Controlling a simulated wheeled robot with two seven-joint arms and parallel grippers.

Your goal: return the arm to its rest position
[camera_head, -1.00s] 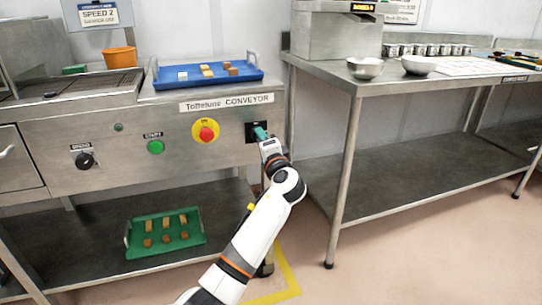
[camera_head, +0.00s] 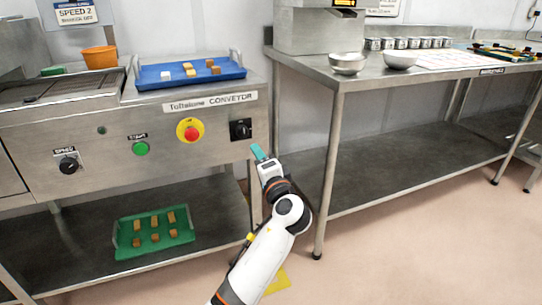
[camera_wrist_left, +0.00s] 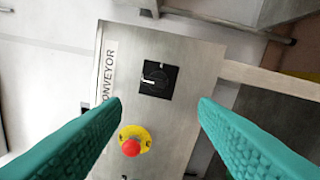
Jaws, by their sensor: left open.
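My left gripper (camera_head: 258,153) is in the head view in front of the conveyor's right end, below and right of the black rotary switch (camera_head: 240,129). In the left wrist view its two teal fingers (camera_wrist_left: 160,125) are spread wide with nothing between them. The black switch (camera_wrist_left: 158,77) shows ahead of the fingers, apart from them, with a pale mark on its knob. The red stop button (camera_wrist_left: 131,147) on its yellow plate shows near the left finger. My right gripper is in neither view.
The conveyor front carries a red stop button (camera_head: 190,130), a green button (camera_head: 140,149) and a speed knob (camera_head: 68,165). A blue tray (camera_head: 165,83) rests on top, a green tray (camera_head: 124,250) on the lower shelf. A steel table (camera_head: 430,88) with bowls stands at right.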

